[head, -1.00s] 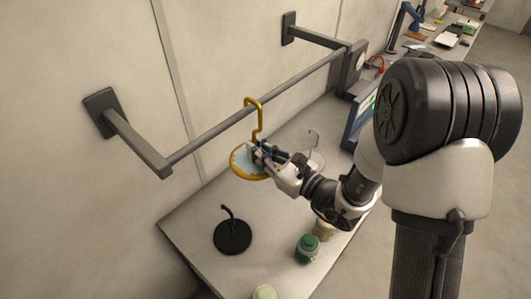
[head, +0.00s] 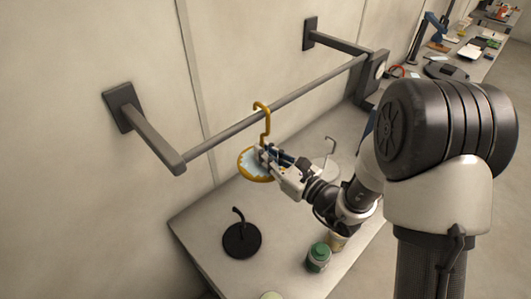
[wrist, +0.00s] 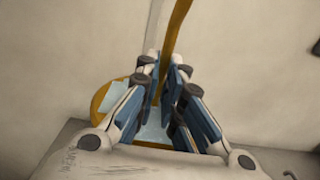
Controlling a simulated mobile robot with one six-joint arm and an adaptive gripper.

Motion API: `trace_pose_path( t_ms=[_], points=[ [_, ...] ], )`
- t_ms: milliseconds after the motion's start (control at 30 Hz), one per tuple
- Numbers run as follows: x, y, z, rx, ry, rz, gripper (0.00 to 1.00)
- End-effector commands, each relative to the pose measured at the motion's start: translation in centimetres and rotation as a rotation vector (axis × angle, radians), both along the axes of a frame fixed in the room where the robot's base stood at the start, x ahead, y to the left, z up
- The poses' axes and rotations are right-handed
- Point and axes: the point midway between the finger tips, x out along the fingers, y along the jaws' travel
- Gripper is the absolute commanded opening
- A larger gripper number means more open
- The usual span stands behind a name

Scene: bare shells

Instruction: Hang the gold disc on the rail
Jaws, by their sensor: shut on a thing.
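The gold disc (head: 243,161) has a gold rim, a pale blue face and a tall gold hook (head: 266,122) rising from it. My gripper (head: 262,154) is shut on the disc, near the foot of the hook. In the wrist view the gold hook stem (wrist: 175,40) rises from between the fingers (wrist: 165,85), and the disc's rim (wrist: 98,100) shows at left. The grey rail (head: 300,92) runs along the wall on two brackets. The hook's bent top appears at the rail's height in the head view; I cannot tell whether it touches the rail.
A black disc with a hook (head: 241,240) lies on the table (head: 200,222) below. A pale disc with a grey hook (head: 330,148) is behind my gripper. A green-lidded jar (head: 318,257) stands near the front edge. A bracket (head: 150,135) juts out at left.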

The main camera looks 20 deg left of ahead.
Motion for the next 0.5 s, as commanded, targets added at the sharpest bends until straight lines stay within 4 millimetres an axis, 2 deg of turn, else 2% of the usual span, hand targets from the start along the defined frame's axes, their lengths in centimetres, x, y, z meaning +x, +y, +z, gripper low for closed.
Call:
trace_pose_path(
  t_ms=[100,133,500],
  points=[
    [0.01,0.00,0.08,0.000,-0.001,0.000,0.00],
    [0.01,0.00,0.08,0.000,-0.001,0.000,0.09],
    [0.00,0.00,0.05,0.001,-0.001,0.000,0.31]
  ],
)
